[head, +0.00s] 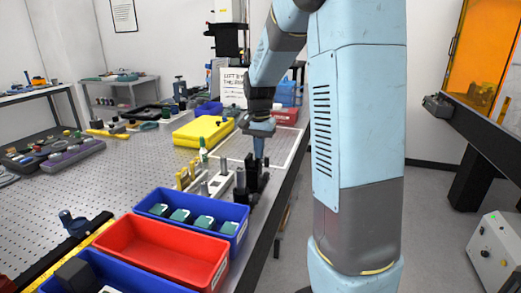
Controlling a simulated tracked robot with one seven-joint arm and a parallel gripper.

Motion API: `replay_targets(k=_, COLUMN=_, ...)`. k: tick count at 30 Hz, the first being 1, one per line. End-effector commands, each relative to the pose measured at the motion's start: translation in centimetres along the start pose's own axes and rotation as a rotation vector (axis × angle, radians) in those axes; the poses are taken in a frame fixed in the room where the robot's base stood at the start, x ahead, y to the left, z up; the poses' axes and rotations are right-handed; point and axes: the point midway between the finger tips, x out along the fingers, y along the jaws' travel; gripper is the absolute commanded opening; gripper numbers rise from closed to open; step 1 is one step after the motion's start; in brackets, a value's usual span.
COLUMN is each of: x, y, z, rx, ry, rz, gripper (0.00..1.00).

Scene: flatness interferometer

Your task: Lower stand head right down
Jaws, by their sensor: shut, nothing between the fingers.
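A tall stand (228,12) with a light column rises at the back of the perforated table. A black block (227,45), which looks like the stand's head, sits high on it; its lower part is partly hidden behind my arm and a paper sign. My gripper (259,156) points down over the table's right edge, well in front of and below that block. Its fingers look shut and empty. They are close to small black upright parts (250,178) on the table; I cannot tell whether they touch.
A red bin (165,253) and blue bins (200,231) line the near table edge. A yellow case (203,131) and a paper sign (233,84) stand farther back. An orange enclosure (482,55) is at right. The left middle of the perforated table (110,180) is mostly clear.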

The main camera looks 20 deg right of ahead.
Motion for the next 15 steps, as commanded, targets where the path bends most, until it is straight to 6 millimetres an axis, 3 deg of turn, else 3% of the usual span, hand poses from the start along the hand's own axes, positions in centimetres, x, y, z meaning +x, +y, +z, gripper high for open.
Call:
replay_targets(k=1, x=0.9, y=0.3, z=0.4, rx=0.003, ry=-0.018, rz=0.014, gripper=0.0)
replay_targets(k=5, x=0.2, y=0.3, z=0.3, rx=0.003, ry=-0.015, rz=0.011, gripper=0.0)
replay_targets(k=15, x=-6.3, y=0.2, z=0.1, rx=0.001, ry=0.003, rz=-0.001, gripper=0.0)
